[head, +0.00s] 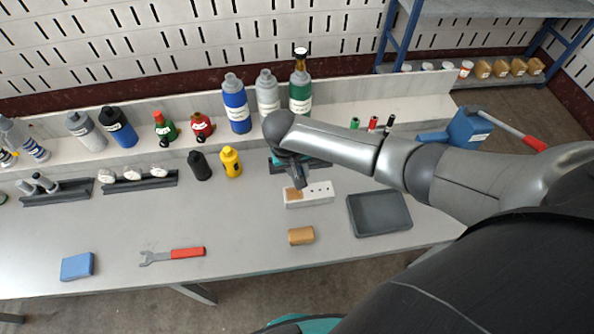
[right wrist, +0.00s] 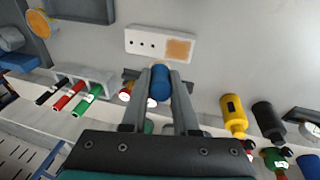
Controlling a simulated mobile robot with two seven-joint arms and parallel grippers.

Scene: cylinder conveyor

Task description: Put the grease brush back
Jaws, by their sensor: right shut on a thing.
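My right gripper (head: 299,180) is over the middle of the bench, just above a white block. It also shows in the right wrist view (right wrist: 160,85), with its two fingers shut on a short blue thing, which I take to be the grease brush (right wrist: 160,82). Only its blue rounded part shows clearly; the rest is hidden by the fingers and the viewing angle. The white block (head: 318,194) has small dark holes and a tan square patch at one end; it also shows in the right wrist view (right wrist: 145,42). My left gripper is not in view.
A dark tray (head: 381,231) lies to the right and a tan block (head: 301,236) in front. A red-handled wrench (head: 187,253) and blue block (head: 76,266) lie at left. Yellow (head: 231,162) and black (head: 199,166) bottles stand behind.

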